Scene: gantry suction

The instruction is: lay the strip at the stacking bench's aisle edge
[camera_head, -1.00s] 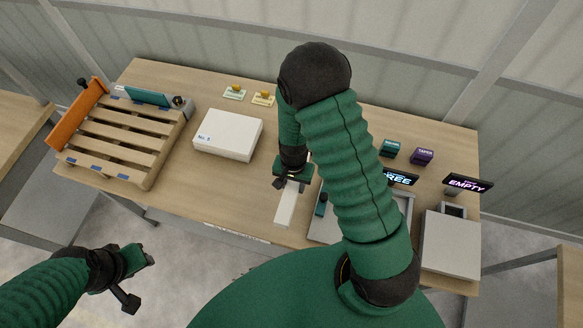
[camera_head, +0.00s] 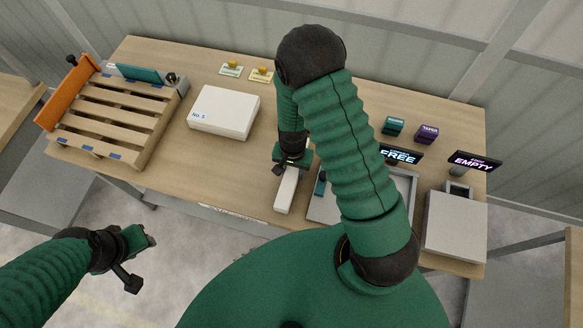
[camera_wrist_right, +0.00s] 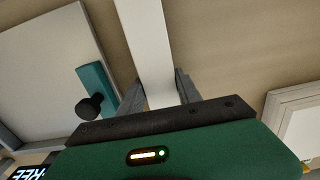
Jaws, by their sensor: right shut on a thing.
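The white strip (camera_head: 287,190) is at the front part of the wooden bench (camera_head: 170,190), its long side running toward the bench's front edge. My right gripper (camera_head: 289,168) is shut on the strip's far end. In the right wrist view the strip (camera_wrist_right: 148,45) runs between the two fingers of the right gripper (camera_wrist_right: 158,92). I cannot tell whether the strip touches the bench top. My left gripper (camera_head: 140,262) hangs over the floor in front of the bench, apart from everything; its finger opening is not clear.
A slatted wooden pallet (camera_head: 118,118) with an orange board (camera_head: 68,92) stands at the left. A white box (camera_head: 224,112) lies left of the strip. A grey tray (camera_head: 408,190) with a teal block (camera_head: 320,184) is close on its right. A FREE sign (camera_head: 400,155) and an EMPTY sign (camera_head: 475,161) stand further right.

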